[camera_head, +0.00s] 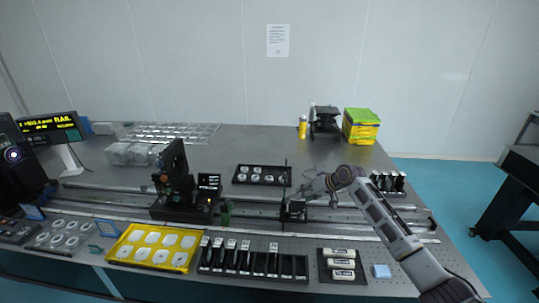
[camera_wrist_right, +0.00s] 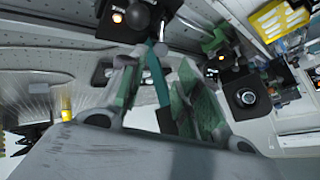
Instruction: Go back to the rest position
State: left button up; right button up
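My right arm comes in from the lower right of the head view. Its gripper (camera_head: 312,190) is above the rail, just right of a thin dark upright plate on a carriage (camera_head: 293,211). In the right wrist view, the gripper (camera_wrist_right: 160,95) has its two green-padded fingers spread apart. A teal strip and a small dark block show between them, and I cannot tell whether either touches a finger. My left gripper is not in view.
The optical table (camera_head: 260,140) carries a rail with a dark instrument (camera_head: 172,180). Along the front are a yellow tray (camera_head: 112,257), a black slotted rack (camera_head: 288,268) and a dark tray of white labelled pieces (camera_head: 322,270). Yellow-green boxes (camera_head: 360,126) stand at the back right.

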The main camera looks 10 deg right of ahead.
jog(key=s+a+f+n, duration=0.1)
jog(key=s+a+f, duration=0.2)
jog(key=s, duration=0.3)
jog(key=s+a+f+n+g+h, duration=0.1)
jog(key=s+a+f, duration=0.2)
jog(key=s+f, duration=0.1)
jog(key=s+a+f+g, duration=0.1)
jog(key=s+a+f, duration=0.2)
jog(key=s, duration=0.4)
jog(key=shift+s+f+n+h, duration=0.3)
jog(key=shift+f+n, duration=0.1)
jog(key=shift+f, duration=0.45)
jog(key=s+d+r+g+h, duration=0.1)
jog(key=s+d+h, duration=0.1)
jog(key=s, duration=0.9)
jog(key=s+d+h, duration=0.1)
jog(key=s+h, duration=0.1)
jog(key=s, duration=1)
notch_tip(320, 180, down, 34)
jog(key=s+g, duration=0.2)
jog(key=s, duration=0.1)
jog(key=s+d+f, duration=0.2)
jog(key=s+f, duration=0.7)
jog(key=s, duration=0.2)
jog(key=s+d+f, duration=0.2)
jog(key=s+f, duration=0.7)
jog(key=s, duration=0.1)
jog(key=shift+s+f+g, duration=0.4)
